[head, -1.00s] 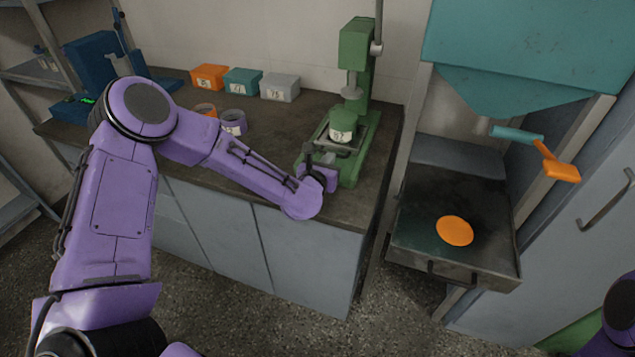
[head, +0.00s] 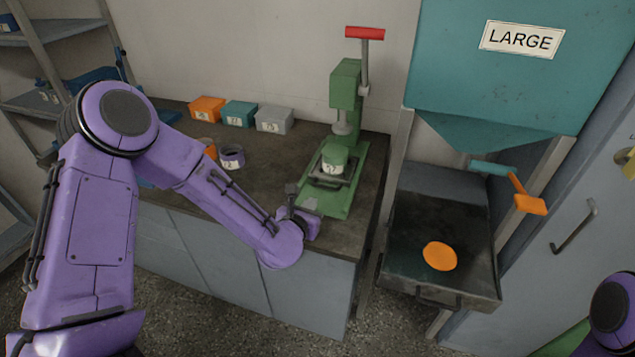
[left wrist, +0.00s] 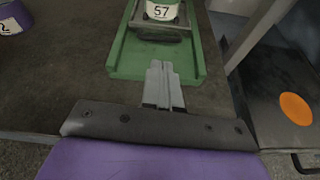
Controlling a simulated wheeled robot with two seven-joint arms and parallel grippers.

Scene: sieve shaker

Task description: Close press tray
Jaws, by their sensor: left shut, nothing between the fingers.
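The green press (head: 346,88) stands at the right end of the counter with its red-handled lever up. Its dark tray (head: 330,184) lies over the middle of the green base, and a green-topped cup (head: 333,160) stands on it. In the left wrist view the tray (left wrist: 150,35) is ahead of the fingertips, with the cup (left wrist: 161,11) labelled 57 on it. My left gripper (head: 299,198) is shut and empty over the front of the press base. In the wrist view its fingertips (left wrist: 159,68) are apart from the tray. My right gripper is out of view.
Orange (head: 207,108), teal (head: 239,113) and grey (head: 274,119) boxes stand along the wall. A purple ring-like container (head: 232,158) stands left of the press. Right of the counter is a dark pan (head: 405,262) with an orange disc (head: 440,256), under a teal hopper (head: 490,85).

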